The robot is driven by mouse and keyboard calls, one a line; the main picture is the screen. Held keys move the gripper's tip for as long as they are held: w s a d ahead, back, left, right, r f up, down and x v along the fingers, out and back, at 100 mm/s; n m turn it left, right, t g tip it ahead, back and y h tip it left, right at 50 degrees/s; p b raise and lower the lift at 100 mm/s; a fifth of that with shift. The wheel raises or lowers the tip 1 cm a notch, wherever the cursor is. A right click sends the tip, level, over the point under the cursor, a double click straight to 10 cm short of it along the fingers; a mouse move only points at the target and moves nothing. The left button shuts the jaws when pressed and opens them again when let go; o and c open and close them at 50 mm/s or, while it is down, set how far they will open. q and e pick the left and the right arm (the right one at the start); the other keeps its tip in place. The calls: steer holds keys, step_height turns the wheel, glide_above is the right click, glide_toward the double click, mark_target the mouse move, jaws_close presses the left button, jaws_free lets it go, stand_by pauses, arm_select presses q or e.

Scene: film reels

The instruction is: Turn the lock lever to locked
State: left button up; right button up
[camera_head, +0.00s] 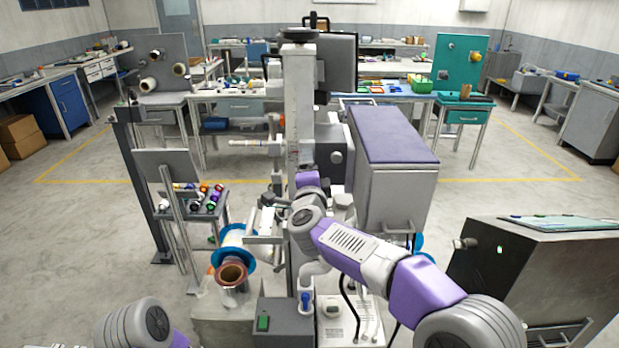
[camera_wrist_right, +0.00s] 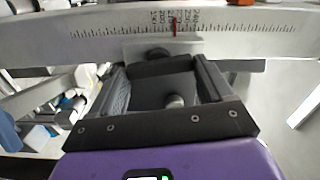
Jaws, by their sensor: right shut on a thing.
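My right arm reaches in from the right to the grey machine (camera_head: 300,110) in the middle of the head view. In the right wrist view my right gripper (camera_wrist_right: 160,68) is shut on a dark piece between its fingertips, likely the lock lever (camera_wrist_right: 158,54). That piece sits at a small grey plate just below a white ruled scale (camera_wrist_right: 100,30) with a red pointer (camera_wrist_right: 174,25). The lever's angle and any locked marking cannot be made out. Only part of my left arm shows at the bottom left of the head view; its gripper is out of view.
A blue-flanged reel (camera_head: 236,240) and a copper-coloured roll (camera_head: 231,272) sit at the machine's lower left. A purple-topped grey cabinet (camera_head: 395,133) stands to the right of the column. A dark cabinet (camera_head: 530,265) stands at the right. Open floor lies on both sides.

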steer(key=shift+f+m+b, duration=0.1)
steer(key=shift+m+b, duration=0.3)
steer(key=shift+m, duration=0.4)
steer(key=o, duration=0.8)
steer(key=s, duration=0.7)
steer(key=shift+s, duration=0.3)
